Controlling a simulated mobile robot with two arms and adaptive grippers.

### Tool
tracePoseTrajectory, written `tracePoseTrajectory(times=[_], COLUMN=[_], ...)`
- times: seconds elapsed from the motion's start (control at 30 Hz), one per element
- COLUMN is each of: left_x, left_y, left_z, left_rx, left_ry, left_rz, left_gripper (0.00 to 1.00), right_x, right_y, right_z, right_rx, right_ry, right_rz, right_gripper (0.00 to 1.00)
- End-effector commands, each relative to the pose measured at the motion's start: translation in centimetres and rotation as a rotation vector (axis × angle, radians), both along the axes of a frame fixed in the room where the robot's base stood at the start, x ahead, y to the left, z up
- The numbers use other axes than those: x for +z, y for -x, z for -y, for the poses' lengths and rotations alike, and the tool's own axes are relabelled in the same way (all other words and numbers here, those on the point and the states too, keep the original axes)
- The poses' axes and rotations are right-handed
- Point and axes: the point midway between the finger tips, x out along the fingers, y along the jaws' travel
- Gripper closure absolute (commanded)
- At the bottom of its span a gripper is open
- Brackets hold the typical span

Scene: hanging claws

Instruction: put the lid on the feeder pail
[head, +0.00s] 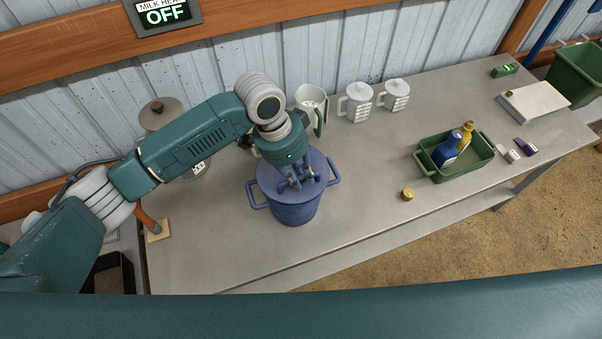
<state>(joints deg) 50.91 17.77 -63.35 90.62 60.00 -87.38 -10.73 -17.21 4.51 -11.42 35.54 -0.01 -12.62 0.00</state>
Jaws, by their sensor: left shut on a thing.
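The blue feeder pail (295,213) stands upright on the grey bench, with a handle on each side. A round blue lid (317,163) is over the pail's mouth. I cannot tell whether it is fully seated or slightly above the rim. My left gripper (297,181) points down at the middle of the lid and is shut on it; the exact grip point is partly hidden by the fingers. My right gripper is not in view.
White jugs (355,103) stand behind the pail, one close to my left wrist. A green tray (465,168) with bottles and a small yellow-topped item (408,194) are to the right. A grey lidded can (161,113) is behind my left arm.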

Motion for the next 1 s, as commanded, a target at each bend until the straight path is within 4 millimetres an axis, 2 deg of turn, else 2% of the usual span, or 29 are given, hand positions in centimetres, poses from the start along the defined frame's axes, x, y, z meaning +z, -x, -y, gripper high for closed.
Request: tracePoseTrajectory(times=[0.53,1.0], left_x=[0.0,-1.2], left_y=[0.0,0.0], left_z=[0.0,0.0], left_rx=[-0.001,0.000], left_ry=[0.001,0.001], left_rz=[0.001,-0.001], left_gripper=[1.00,1.00], right_x=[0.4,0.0], right_y=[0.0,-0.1], right_z=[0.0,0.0], right_rx=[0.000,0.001], right_ry=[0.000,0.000], right_rz=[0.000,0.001], right_gripper=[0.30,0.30])
